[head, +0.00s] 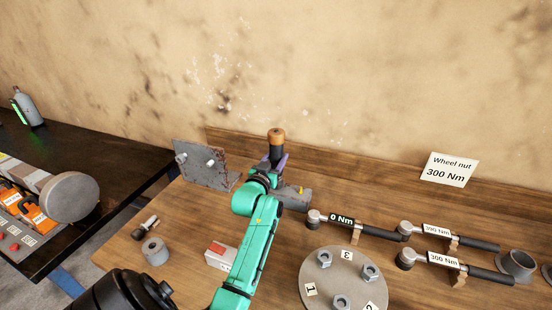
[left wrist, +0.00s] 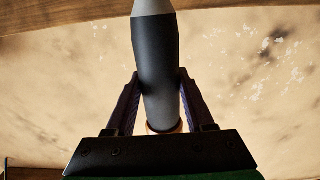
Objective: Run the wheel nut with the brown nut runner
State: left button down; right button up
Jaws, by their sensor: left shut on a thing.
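My left gripper (head: 277,163) is shut on the brown nut runner (head: 276,138), a dark cylinder with a brown end pointing up. It is held upright above the back of the wooden bench. In the left wrist view the nut runner (left wrist: 157,70) stands between both fingers, with a pale grey tip at the top and a copper-coloured ring low down. A round grey hub plate (head: 318,278) lies at the front, with wheel nuts (head: 324,260) beside the labels 1, 2 and 3. My right gripper is not in view.
Wrenches marked 0 Nm (head: 342,219), 390 Nm (head: 436,231) and 300 Nm (head: 443,259) lie at the right. A sign (head: 449,169) reads "Wheel nut 300 Nm". A metal bracket (head: 203,165) stands at the back left. A grey ring (head: 155,251) and a red-and-white box (head: 220,256) lie at the front.

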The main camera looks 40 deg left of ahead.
pick_arm(q)
jog(key=shift+f, duration=0.15)
jog(key=shift+d+f, duration=0.15)
jog(key=shift+f, duration=0.1)
jog(key=shift+f, duration=0.1)
dwell(0.3)
jog(key=shift+s+r, duration=0.1)
jog(key=shift+r, duration=0.1)
dwell(0.4)
jog(key=shift+r+p, duration=0.1)
jog(key=shift+p, duration=0.2)
jog(key=shift+r+p, duration=0.15)
jog(key=shift+p, duration=0.15)
jog(key=shift+r, duration=0.15)
